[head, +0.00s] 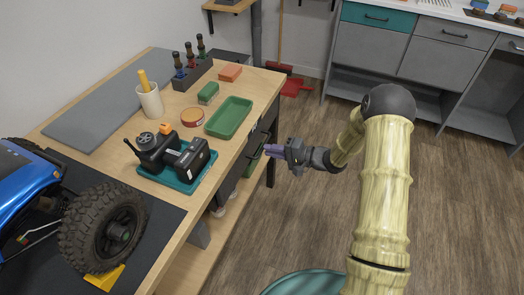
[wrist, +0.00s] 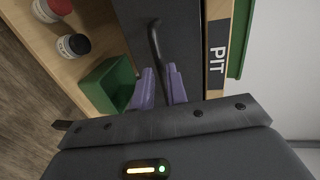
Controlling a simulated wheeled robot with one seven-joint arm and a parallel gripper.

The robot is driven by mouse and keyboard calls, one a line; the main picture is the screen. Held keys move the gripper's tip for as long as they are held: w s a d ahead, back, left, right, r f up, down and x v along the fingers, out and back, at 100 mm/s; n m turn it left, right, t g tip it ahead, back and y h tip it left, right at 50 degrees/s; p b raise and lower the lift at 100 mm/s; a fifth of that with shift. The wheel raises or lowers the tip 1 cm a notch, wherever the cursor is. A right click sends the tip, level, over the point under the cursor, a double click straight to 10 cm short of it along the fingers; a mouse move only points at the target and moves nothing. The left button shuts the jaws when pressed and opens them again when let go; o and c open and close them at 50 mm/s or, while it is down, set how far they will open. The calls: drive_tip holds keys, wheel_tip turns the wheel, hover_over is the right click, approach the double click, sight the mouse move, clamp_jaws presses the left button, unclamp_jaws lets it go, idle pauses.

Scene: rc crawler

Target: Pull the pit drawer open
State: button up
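The pit drawer (head: 237,169) is a dark grey front under the workbench top, on its right side. Its dark front (wrist: 185,30) also shows in the wrist view, beside a black PIT label (wrist: 217,55) on the bench edge. The drawer looks closed. Its black bar handle (wrist: 154,40) runs down to my purple fingertips. My gripper (head: 268,150) is at the drawer front. In the wrist view my gripper (wrist: 162,72) has its fingers close together, one on each side of the handle's end, and looks shut on it. The fingers hide that end.
The workbench (head: 132,128) carries a green tray (head: 229,117), a teal tray with a black device (head: 160,150), and a blue crawler (head: 25,190). A green bin (wrist: 108,82) and small jars (wrist: 73,45) stand on the lower shelf. Open floor lies right of the bench.

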drive_tip(key=x, duration=0.4)
clamp_jaws()
drive_tip(key=shift+d, duration=0.1)
